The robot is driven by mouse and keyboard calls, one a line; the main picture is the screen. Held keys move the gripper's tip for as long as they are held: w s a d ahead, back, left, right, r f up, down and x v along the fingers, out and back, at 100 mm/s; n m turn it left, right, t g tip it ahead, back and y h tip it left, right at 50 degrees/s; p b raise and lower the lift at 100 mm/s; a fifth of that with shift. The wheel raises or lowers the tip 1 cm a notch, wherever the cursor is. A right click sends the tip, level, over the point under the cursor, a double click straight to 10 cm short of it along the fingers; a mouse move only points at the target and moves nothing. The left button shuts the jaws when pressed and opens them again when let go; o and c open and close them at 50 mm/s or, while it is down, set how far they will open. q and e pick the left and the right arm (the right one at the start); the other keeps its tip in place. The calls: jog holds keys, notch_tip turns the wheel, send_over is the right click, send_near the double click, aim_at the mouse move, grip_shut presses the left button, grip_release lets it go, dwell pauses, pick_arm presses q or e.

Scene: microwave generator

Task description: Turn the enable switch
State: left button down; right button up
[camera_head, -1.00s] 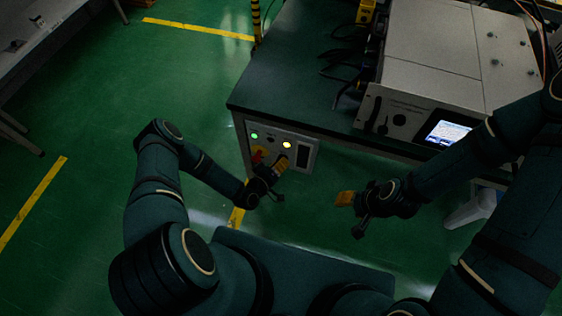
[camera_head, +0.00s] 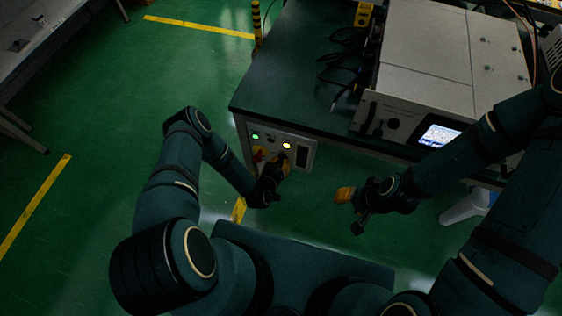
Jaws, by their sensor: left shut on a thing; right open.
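The control panel (camera_head: 307,139) is a light plate on the front of the dark table, with a lit green light (camera_head: 255,136), a lit yellowish light (camera_head: 287,146) and a red and yellow switch (camera_head: 259,154) at its left. My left gripper (camera_head: 284,163) is at the panel, just below the yellowish light. Its yellow fingertips are shut on a small part there, which they hide; I take it to be the enable switch. My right gripper (camera_head: 345,194) is open and empty, away from the panel over the floor.
A grey generator box (camera_head: 440,50) with a lit screen (camera_head: 438,135) stands on the table (camera_head: 285,75). Black cables (camera_head: 342,65) lie beside it. A white stool (camera_head: 466,207) is under the table at right.

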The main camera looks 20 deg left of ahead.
pick_arm(q)
jog(key=shift+w, duration=0.1)
dwell(0.4)
jog(key=c, duration=1)
grip_release()
jog(key=v, duration=1.2)
